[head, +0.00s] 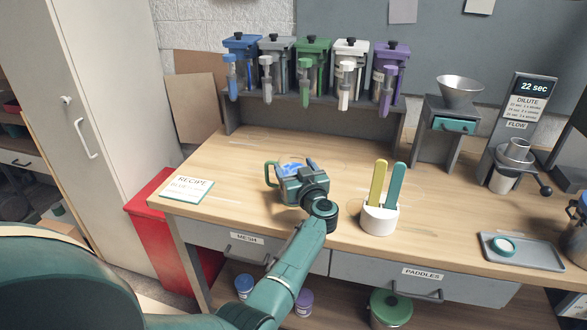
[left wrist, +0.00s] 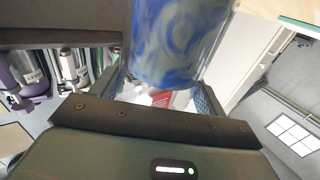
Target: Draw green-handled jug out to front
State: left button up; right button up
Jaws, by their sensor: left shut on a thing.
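The green-handled jug (head: 270,174) is on or just above the middle of the wooden table, with its green handle loop to the left. Most of its body is hidden behind my left gripper (head: 293,165), which is shut on it. A patch of blue shows between the fingers. In the left wrist view a blue, swirl-patterned round body (left wrist: 165,45) fills the space between the fingers. I cannot tell whether the jug touches the table. My right gripper is not in view.
A white holder (head: 380,217) with yellow and teal paddles stands close to the right of my gripper. A recipe card (head: 188,188) lies at the left. Several coloured dispensers (head: 312,62) stand on the rear shelf (head: 300,122). A grey tray (head: 522,252) lies at the right.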

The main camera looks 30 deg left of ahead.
pick_arm(q)
jog(key=shift+d, duration=0.1)
jog(key=o, duration=1.4)
jog(key=shift+o, duration=0.2)
